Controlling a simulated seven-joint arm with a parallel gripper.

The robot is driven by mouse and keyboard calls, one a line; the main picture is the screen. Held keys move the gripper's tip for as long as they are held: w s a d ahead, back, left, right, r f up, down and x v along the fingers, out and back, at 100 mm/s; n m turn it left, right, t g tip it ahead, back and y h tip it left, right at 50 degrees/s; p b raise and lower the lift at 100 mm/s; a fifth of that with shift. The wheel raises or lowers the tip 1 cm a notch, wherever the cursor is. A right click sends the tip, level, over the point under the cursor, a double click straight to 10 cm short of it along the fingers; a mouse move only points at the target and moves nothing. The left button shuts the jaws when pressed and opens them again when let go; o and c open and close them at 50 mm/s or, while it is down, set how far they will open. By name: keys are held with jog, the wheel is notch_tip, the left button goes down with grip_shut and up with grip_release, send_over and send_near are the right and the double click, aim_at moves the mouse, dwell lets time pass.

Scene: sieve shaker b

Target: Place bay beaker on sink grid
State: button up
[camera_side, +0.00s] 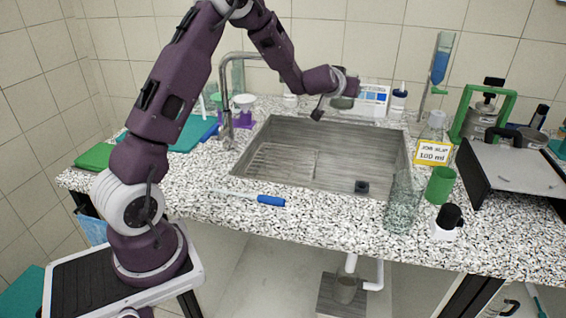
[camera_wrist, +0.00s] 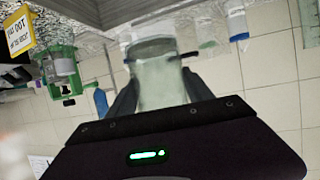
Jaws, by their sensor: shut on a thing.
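My gripper (camera_side: 330,103) is shut on a clear, slightly greenish beaker, taken to be the bay beaker (camera_wrist: 155,65). In the wrist view the beaker sits between the two dark fingers and looks empty. In the side view the gripper and the partly hidden beaker (camera_side: 343,102) are above the back edge of the sink. The sink grid (camera_side: 275,163), a set of thin metal bars, lies in the left part of the grey sink. The grid is bare, with the beaker above and behind it.
The metal tap (camera_side: 226,100) stands at the sink's back left corner. A clear glass vessel (camera_side: 403,205), a green cup (camera_side: 441,186) and a yellow sign (camera_side: 433,152) stand right of the sink. A blue-handled tool (camera_side: 270,200) lies on the front counter. A dark drain piece (camera_side: 362,186) sits in the sink.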

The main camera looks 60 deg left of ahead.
jog(key=s+a+f+n+g+y, duration=0.3)
jog(key=s+a+f+n+g, duration=0.15)
jog(key=s, duration=0.25)
jog(key=s+a+f+n+g+y, duration=0.3)
jog(key=s+a+f+n+g, duration=0.15)
jog(key=s+n+g, duration=0.2)
jog(key=f, duration=0.6)
jog(key=s+f, duration=0.1)
jog(key=f, duration=0.2)
jog(key=shift+d+f, duration=0.15)
jog(key=shift+d, duration=0.1)
jog(key=shift+f, duration=0.35)
jog(key=shift+f, duration=0.1)
jog(key=o, duration=1.5)
jog(key=shift+f, duration=0.1)
